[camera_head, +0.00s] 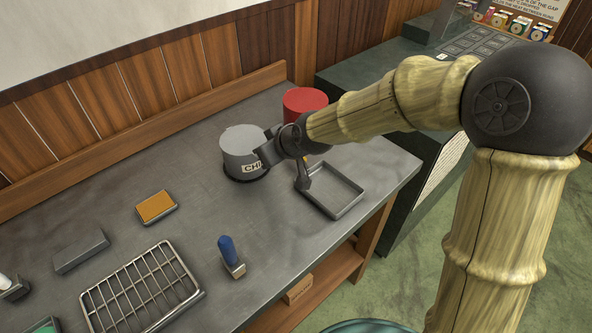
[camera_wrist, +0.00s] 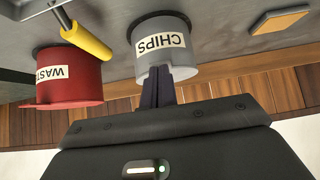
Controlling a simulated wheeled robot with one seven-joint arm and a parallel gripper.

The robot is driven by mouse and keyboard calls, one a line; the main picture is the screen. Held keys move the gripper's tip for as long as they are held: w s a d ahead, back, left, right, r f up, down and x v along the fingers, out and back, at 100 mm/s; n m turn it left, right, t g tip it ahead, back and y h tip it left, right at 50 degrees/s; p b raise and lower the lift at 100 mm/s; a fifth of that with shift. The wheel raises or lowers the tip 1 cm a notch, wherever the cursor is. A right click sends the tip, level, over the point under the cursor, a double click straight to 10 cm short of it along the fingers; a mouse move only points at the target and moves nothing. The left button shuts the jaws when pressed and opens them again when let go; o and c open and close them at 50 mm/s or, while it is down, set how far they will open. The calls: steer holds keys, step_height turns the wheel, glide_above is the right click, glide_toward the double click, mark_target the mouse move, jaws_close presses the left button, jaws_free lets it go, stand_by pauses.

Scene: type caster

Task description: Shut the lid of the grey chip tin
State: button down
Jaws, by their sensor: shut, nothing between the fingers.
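The grey chip tin (camera_head: 241,158) stands upright on the bench, its label partly hidden by my gripper in the head view. Its top looks flat and covered, with the lid lying level on the rim. In the wrist view the tin (camera_wrist: 178,62) appears upside down with its CHIPS label in full. My gripper (camera_head: 267,150) is shut and empty at the right side of the tin. In the wrist view the closed fingers (camera_wrist: 157,77) overlap the tin's upper edge; I cannot tell whether they touch it.
A red waste tin (camera_head: 305,101) stands behind my gripper. A yellow-handled tool (camera_wrist: 87,40) and a shallow square tray (camera_head: 347,206) are close by. A wire rack (camera_head: 140,290), an orange-topped block (camera_head: 156,206) and a blue-handled tool (camera_head: 229,252) lie nearer.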

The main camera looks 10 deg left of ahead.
steer(key=s+d+f+p, duration=0.1)
steer(key=s+d, duration=0.4)
steer(key=d, duration=0.3)
steer(key=shift+s+f, duration=0.25)
steer(key=shift+f, duration=0.1)
steer(key=shift+w, duration=0.1)
steer(key=s+d+r+m+h+p, duration=0.2)
steer(key=d+r+m+p, duration=0.1)
steer(key=d, duration=0.5)
steer(key=s+d+r+m+g+h+p, duration=0.1)
steer(key=s+d+r+m+h+p, duration=0.1)
steer(key=d, duration=0.7)
steer(key=s+d+r+m+g+h+p, duration=0.1)
steer(key=s+d+r+m+h+p, duration=0.2)
steer(key=d+m+p, duration=0.3)
steer(key=s+d+r, duration=0.1)
steer(key=d, duration=0.2)
steer(key=shift+r, duration=0.2)
steer(key=shift+w, duration=0.1)
stand_by(0.8)
